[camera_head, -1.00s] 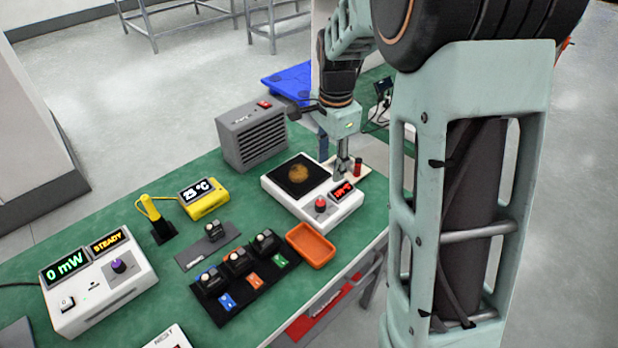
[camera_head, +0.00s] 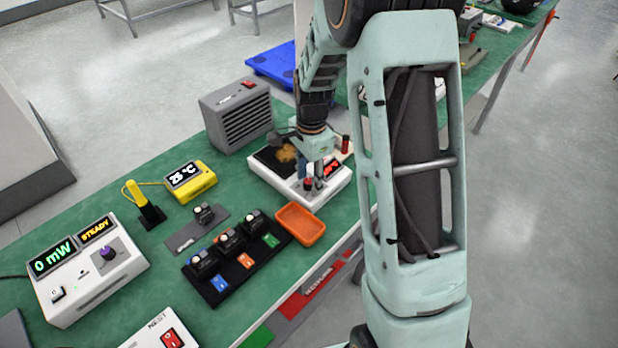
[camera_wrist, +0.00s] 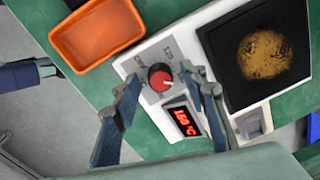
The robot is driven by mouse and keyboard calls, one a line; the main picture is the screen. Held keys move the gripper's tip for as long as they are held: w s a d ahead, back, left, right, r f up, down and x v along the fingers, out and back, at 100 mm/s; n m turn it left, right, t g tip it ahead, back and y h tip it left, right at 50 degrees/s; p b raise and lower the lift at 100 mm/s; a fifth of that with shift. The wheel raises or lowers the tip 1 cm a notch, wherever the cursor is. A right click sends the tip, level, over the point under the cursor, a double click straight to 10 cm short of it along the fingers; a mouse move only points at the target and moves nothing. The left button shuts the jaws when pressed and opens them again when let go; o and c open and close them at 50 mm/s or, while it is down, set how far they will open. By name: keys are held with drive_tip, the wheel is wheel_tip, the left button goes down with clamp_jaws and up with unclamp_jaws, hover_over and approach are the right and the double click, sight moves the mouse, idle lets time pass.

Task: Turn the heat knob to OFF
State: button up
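The dark heating surface (camera_wrist: 268,50) carries a brown patch. My gripper (camera_wrist: 160,80) is open above the panel, one finger on each side of the knob, with gaps visible. I cannot tell how far the fingertips are above the panel. The label print around the knob is too small to read fully.
An orange tray (camera_head: 300,223) lies close to the hot plate. A grey heater-like box (camera_head: 237,114) stands behind it. A yellow thermometer (camera_head: 190,181), a black rack of small modules (camera_head: 237,268) and a white power meter (camera_head: 88,268) stand to the left.

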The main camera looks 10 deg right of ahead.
clamp_jaws()
idle(0.3)
